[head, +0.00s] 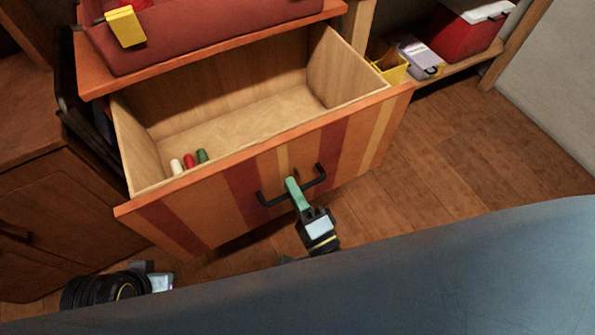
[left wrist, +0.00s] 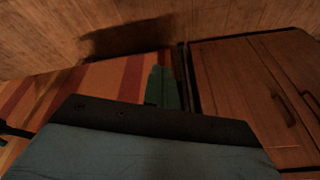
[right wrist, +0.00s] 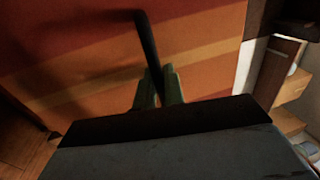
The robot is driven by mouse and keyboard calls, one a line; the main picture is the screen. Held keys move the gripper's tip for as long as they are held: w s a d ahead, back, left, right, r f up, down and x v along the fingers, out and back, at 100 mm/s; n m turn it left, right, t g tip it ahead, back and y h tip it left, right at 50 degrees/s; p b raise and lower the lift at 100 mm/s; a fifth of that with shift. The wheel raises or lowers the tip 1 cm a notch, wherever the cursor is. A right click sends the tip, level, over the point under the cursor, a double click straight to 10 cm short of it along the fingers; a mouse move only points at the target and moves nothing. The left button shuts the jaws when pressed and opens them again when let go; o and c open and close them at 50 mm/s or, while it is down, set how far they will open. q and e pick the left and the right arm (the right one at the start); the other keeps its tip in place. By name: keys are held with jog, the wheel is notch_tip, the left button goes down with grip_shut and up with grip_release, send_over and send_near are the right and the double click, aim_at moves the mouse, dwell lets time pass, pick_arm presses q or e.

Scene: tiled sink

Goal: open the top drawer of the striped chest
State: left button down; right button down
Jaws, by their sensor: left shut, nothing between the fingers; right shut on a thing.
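The striped chest's top drawer (head: 240,185) is pulled well out, and its pale wooden inside shows in the head view. A black bar handle (head: 311,183) is on its striped front. My right gripper (head: 292,186) is shut on this handle near its middle. In the right wrist view the green fingers (right wrist: 159,88) close around the dark handle bar (right wrist: 148,45). My left gripper is shut and empty; its green fingers (left wrist: 163,85) show in the left wrist view, close to the striped front (left wrist: 95,85). In the head view only part of my left arm shows, at lower left.
Several small cylinders, white, red (head: 189,160) and green, lie in the drawer's left front corner. A red bag (head: 200,30) with a yellow tag rests on the chest top. A brown cabinet (head: 60,215) stands close at left. Wooden floor (head: 470,155) is clear at right.

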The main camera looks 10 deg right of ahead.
pick_arm(q)
jog(key=shift+w+d+f, duration=0.1)
jog(key=shift+w+d, duration=0.05)
jog(key=shift+w, duration=0.1)
pick_arm(e)
jog(key=shift+s+d, duration=0.15)
jog(key=shift+s, duration=0.35)
jog(key=c, duration=1.9)
grip_release()
jog(key=shift+s+f, duration=0.1)
